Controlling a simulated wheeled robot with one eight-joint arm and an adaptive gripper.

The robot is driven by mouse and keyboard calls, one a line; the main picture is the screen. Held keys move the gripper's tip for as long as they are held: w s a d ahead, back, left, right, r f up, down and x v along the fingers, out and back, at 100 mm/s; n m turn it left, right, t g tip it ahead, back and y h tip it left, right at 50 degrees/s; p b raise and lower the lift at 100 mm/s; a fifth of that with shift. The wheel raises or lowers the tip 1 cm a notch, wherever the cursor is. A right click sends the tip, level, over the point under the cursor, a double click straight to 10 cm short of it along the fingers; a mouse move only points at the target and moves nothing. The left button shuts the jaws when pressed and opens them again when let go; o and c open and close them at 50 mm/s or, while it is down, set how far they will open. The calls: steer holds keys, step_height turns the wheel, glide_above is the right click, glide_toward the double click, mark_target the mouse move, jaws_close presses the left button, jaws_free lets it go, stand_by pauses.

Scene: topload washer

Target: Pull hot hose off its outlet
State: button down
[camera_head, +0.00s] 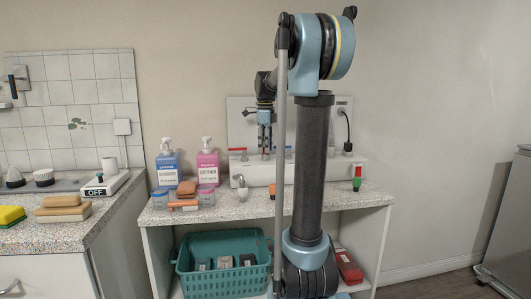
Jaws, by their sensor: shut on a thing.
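A white supply box (259,172) stands at the back of the speckled counter, with a panel behind it. A red lever (237,150) sits on its left and a blue lever (288,151) on its right. My gripper (265,152) points down at the box, just right of the red lever. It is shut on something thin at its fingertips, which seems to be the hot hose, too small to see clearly. The outlet itself cannot be made out. A silver fitting (240,184) shows at the front of the box, below the red lever.
A blue bottle (166,169) and a pink bottle (208,167) stand left of the box, with sponges (186,189) before them. A red and green item (357,179) stands at the right. A teal basket (222,268) is below. My arm hides part of the counter.

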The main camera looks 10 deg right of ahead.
steer(key=shift+r, duration=0.25)
steer(key=shift+r, duration=0.7)
steer(key=shift+r, duration=0.35)
steer(key=shift+r, duration=0.25)
steer(key=shift+r, duration=1.5)
